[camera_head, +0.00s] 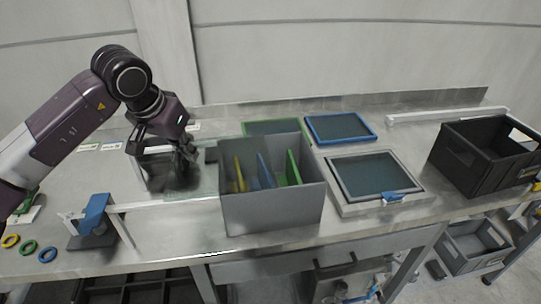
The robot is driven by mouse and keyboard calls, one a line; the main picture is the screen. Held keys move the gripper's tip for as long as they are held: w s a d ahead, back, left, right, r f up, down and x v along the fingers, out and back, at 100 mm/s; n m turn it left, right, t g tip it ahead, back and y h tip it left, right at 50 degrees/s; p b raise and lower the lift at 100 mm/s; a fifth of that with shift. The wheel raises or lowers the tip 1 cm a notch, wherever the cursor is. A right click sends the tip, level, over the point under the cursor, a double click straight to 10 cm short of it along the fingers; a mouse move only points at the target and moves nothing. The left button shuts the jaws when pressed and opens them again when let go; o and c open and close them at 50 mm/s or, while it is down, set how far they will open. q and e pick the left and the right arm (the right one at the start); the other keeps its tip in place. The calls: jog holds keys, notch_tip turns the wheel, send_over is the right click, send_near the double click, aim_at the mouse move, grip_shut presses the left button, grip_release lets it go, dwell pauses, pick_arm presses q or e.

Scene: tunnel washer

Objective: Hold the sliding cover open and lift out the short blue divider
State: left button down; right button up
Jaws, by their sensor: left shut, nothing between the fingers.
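A grey open-topped box (270,210) stands at the middle of the metal bench. Inside it stand a blue divider (265,170), a yellow divider (239,174) to its left and a green divider (293,167) to its right. The lower parts of the dividers are hidden by the box's front wall. A clear pane (206,181), perhaps the sliding cover, shows faintly left of the box. My left gripper (186,168) is shut and empty, left of the box and apart from the dividers. My right gripper is not in view.
A grey-framed panel (337,193) with a blue clip lies right of the box. A blue-framed panel (340,128) and green-framed panel (262,127) lie behind. A black crate (470,173) stands at right. A blue-topped stand (94,214) and coloured rings (28,247) are at front left.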

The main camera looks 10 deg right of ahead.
pick_arm(q)
jog(key=shift+a, duration=0.1)
jog(key=shift+a+b, duration=0.35)
jog(key=shift+a, duration=2.65)
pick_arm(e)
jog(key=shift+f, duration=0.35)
pick_arm(q)
jog(key=a, duration=0.6)
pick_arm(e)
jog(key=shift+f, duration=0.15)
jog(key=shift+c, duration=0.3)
